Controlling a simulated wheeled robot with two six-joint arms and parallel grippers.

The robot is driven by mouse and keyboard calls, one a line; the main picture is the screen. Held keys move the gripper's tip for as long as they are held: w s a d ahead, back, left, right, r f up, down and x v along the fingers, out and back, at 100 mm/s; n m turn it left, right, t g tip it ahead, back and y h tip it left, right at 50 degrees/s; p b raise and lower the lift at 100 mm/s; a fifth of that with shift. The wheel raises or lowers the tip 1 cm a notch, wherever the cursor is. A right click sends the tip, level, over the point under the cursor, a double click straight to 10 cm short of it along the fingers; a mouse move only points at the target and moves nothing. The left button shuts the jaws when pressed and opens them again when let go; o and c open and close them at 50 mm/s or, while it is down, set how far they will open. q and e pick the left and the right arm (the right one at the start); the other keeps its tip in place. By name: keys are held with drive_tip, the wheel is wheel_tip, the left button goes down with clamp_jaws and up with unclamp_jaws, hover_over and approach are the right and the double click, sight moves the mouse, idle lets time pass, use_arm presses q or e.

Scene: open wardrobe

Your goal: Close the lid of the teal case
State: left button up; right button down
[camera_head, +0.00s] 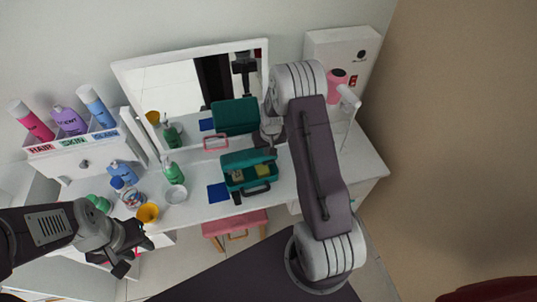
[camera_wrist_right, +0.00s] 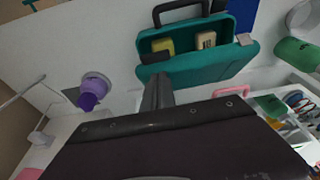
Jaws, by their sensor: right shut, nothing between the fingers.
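The teal case (camera_head: 250,186) stands open on the white table, its lid (camera_head: 248,157) raised on the mirror side. In the right wrist view the case (camera_wrist_right: 228,28) shows a yellow block (camera_wrist_right: 162,45) and a beige block (camera_wrist_right: 205,40) inside, and the lid (camera_wrist_right: 205,69). My right gripper (camera_head: 272,136) is beside the lid, on the mirror side. In the wrist view its shut, empty fingers (camera_wrist_right: 157,88) overlap the lid; contact cannot be told. My left gripper (camera_head: 130,255) is open and empty, away at the front left.
A mirror (camera_head: 165,85) stands behind the case and reflects it. A green bottle (camera_head: 173,172), white bowl (camera_head: 176,194) and yellow cup (camera_head: 148,213) are left of the case. A blue card (camera_head: 217,193) lies close by. A pink stool (camera_head: 234,226) is in front, below.

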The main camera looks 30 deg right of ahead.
drive_tip(key=shift+s+a+f, duration=0.15)
drive_tip(key=shift+s+f, duration=0.45)
drive_tip(key=shift+f, duration=0.15)
use_arm(q)
drive_tip(key=shift+a+r, duration=0.1)
drive_tip(key=shift+r, duration=0.2)
use_arm(e)
drive_tip(key=shift+f, duration=0.3)
use_arm(q)
drive_tip(key=shift+f, duration=0.1)
use_arm(e)
drive_tip(key=shift+s, duration=0.1)
